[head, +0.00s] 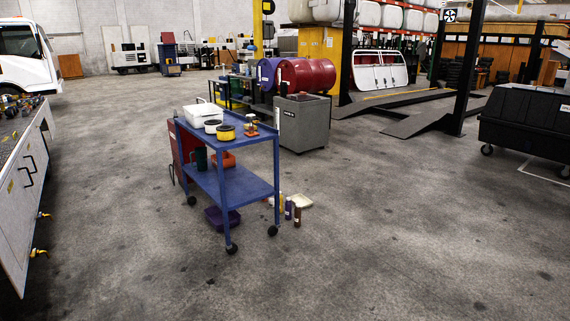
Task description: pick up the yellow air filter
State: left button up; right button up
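A small round yellow air filter (226,133) with a dark top sits on the top shelf of a blue wheeled cart (232,182), near the shelf's front edge. A white round filter (212,126) with a dark top stands just behind and left of it. Neither of my grippers shows in the head view.
A white box (203,114) is on the cart top. Bottles (288,208) stand on the floor at the cart's right, and a purple bin (222,218) sits underneath. A grey bin (303,124) stands behind. The floor in front is clear.

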aim_at(226, 133)
jog(key=i+z, duration=0.3)
jog(key=i, duration=1.9)
jog(key=i+l+u, duration=0.15)
jog(key=i, duration=0.35)
jog(key=i+u, duration=0.15)
jog(key=i, duration=0.4)
jog(key=i+l+u, duration=0.15)
jog(key=i, duration=0.35)
jog(key=i+l+u, duration=0.1)
jog(key=i+l, duration=0.25)
jog(key=i, duration=0.15)
